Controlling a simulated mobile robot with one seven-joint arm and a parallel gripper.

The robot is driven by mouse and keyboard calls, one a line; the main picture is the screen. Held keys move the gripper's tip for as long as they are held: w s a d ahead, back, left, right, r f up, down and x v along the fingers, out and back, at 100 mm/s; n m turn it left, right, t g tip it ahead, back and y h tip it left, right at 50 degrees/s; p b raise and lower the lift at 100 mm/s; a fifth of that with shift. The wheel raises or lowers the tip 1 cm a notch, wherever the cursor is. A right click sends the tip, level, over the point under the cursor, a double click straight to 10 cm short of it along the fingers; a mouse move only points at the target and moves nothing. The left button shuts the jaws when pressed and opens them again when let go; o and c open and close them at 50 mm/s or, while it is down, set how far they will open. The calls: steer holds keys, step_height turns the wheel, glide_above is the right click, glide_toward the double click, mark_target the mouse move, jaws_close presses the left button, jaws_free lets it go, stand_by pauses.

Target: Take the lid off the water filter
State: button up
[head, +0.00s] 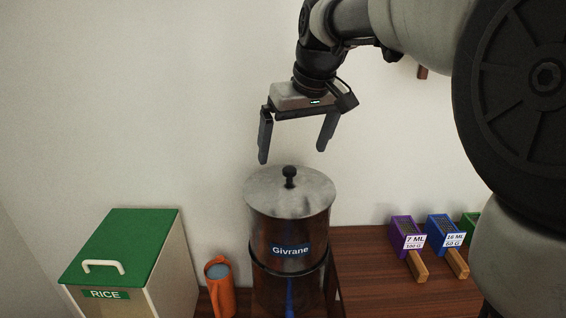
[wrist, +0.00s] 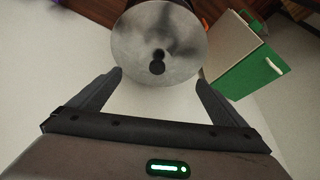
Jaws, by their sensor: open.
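The water filter (head: 280,238) is a dark metal cylinder labelled "Givrane", standing upright on the brown wooden surface. Its round silver lid (head: 265,195) sits on top, with a black knob (head: 290,176) in the middle. My gripper (head: 292,156) is open and empty above the lid, fingers pointing down, apart from the knob. In the wrist view the lid (wrist: 185,50) and its knob (wrist: 157,67) lie beyond the open fingertips (wrist: 158,76), roughly centred between them. The filter's lower part is cut off by the head view's bottom edge.
A white box with a green lid (head: 120,240), marked "RICE", stands at the left. An orange container (head: 222,295) stands between it and the filter. Purple (head: 404,232) and blue (head: 440,230) labelled scoops with wooden handles lie at the right. A pale wall is behind.

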mark_target(290, 169)
steer(key=x, duration=0.8)
steer(key=shift+w+d+f, duration=0.15)
steer(key=shift+w+f, duration=0.05)
steer(key=shift+w, duration=0.25)
steer(key=c, duration=1.2)
